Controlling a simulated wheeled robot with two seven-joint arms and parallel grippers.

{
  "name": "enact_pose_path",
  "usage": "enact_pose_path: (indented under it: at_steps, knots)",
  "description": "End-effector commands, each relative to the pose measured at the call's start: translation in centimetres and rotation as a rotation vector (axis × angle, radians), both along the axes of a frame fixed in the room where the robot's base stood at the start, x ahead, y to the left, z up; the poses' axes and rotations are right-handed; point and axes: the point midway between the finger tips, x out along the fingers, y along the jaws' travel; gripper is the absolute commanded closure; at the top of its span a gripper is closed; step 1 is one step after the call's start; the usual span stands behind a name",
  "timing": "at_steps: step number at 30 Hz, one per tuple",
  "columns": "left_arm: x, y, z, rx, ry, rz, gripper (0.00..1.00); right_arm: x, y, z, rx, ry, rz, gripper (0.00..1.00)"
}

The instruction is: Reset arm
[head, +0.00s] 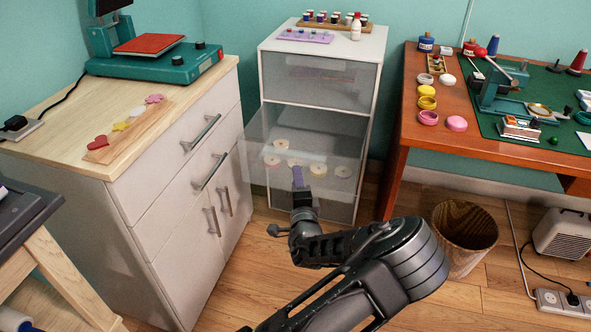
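Whether the fingers are open or shut is too small to tell. Just beyond is a see-through drawer (258,140), which juts out from the white cabinet (372,62) and has several pale round discs in it.
A pale wooden cabinet (130,200) with a teal press (150,62) stands at left. An orange-brown desk (415,130) with a green mat stands at right. A wooden bin (464,230) and a white heater (565,233) are on the floor. Floor shows between the cabinets and bin.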

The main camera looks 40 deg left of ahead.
Motion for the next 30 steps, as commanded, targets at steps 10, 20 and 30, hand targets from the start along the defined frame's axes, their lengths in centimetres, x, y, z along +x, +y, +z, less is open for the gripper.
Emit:
enact_pose_path:
  at_steps: [10, 20, 30]
  knots:
    - [-0.6, -0.4, 0.0, 0.000, 0.000, 0.001, 0.60, -0.1, 0.1, 0.1, 0.001, 0.001, 0.002, 0.64]
    - [-0.6, -0.4, -0.2, -0.005, 0.003, 0.002, 0.60, -0.1, 0.0, 0.1, 0.000, 0.002, 0.002, 0.64]
    - [-6.0, -0.9, -11.6, -0.343, 0.138, 0.079, 0.60, 0.0, 0.0, 0.1, 0.000, 0.001, 0.001, 0.64]
